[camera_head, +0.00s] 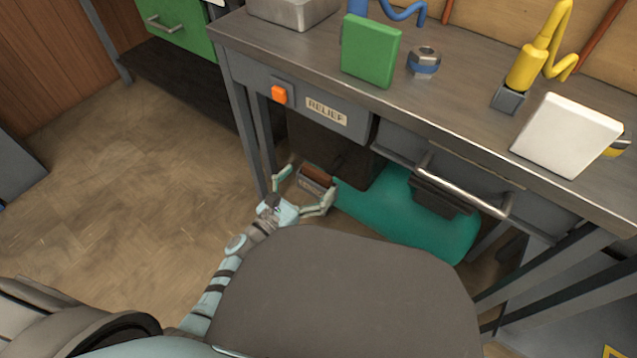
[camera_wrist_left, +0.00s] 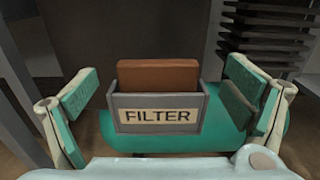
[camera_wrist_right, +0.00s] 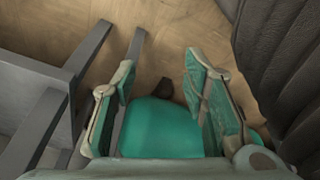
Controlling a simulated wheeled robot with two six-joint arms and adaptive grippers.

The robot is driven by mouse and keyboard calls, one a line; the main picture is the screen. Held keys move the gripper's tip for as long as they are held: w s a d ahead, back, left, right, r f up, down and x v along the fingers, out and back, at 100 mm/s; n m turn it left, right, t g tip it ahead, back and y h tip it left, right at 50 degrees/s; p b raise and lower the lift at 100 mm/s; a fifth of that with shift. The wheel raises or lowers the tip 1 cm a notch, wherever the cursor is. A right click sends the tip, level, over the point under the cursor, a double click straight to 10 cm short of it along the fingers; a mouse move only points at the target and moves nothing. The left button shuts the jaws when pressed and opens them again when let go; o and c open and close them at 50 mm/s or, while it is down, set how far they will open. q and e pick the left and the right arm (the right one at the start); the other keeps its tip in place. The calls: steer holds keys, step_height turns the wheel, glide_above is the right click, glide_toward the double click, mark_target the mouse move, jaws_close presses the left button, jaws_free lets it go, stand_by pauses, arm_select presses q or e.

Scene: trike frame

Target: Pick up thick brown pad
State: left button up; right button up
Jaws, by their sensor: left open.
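The thick brown pad (camera_wrist_left: 158,74) stands upright in a grey holder (camera_wrist_left: 118,101) labelled FILTER, its upper part showing above the holder's front. In the head view the brown pad (camera_head: 319,174) is small, under the workbench. My left gripper (camera_head: 304,190) is open in front of it. In the left wrist view the left gripper's (camera_wrist_left: 160,98) fingers are spread on either side of the holder, with gaps to both sides and nothing between the pads touching. My right gripper (camera_wrist_right: 164,88) shows only in its wrist view, fingers apart, with a teal surface visible between and beyond them.
The workbench (camera_head: 440,110) overhangs the holder, with a metal handle (camera_head: 465,190) along its front. A teal tank (camera_head: 400,215) lies beneath it. A green block (camera_head: 371,50) and a white block (camera_head: 567,135) stand on top. The floor (camera_head: 130,190) at left is clear.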

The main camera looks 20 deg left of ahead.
mark_target(315, 175)
arm_select(q)
steer(key=x, duration=0.4)
steer(key=shift+a+f+b, duration=0.1)
steer(key=shift+b, duration=0.3)
steer(key=c, duration=1.1)
arm_select(e)
steer(key=shift+v, duration=1.2)
arm_select(q)
steer(key=shift+o, duration=0.2)
